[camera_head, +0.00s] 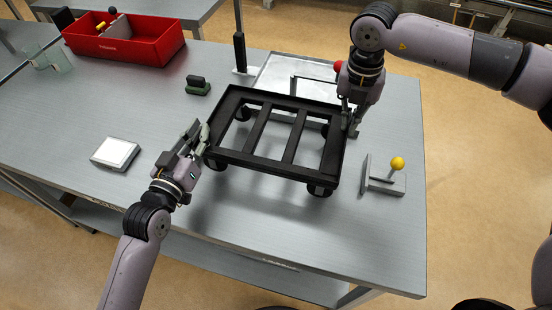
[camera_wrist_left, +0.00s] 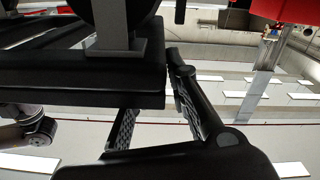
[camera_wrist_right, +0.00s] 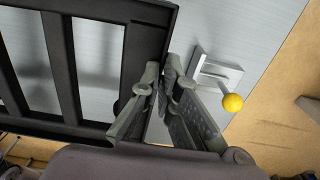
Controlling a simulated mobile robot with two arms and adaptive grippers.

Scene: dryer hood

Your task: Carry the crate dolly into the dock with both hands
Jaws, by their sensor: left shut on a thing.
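The crate dolly (camera_head: 264,135), a black rectangular frame with crossbars and wheels, is level over the middle of the table. My left gripper (camera_head: 205,137) is shut on its left rim, seen close in the left wrist view (camera_wrist_left: 85,80). My right gripper (camera_head: 350,117) is at its right rim, with one finger on each side of the rim in the right wrist view (camera_wrist_right: 162,72). Behind the dolly lies a pale metal tray with a black bar (camera_head: 285,68), which may be the dock; the dolly hides its near part. Whether the wheels touch the table is hard to tell.
A lever block with a yellow knob (camera_head: 397,164) stands right of the dolly. A red bin (camera_head: 125,45) and a black post (camera_head: 240,50) stand behind. The table's front is bare.

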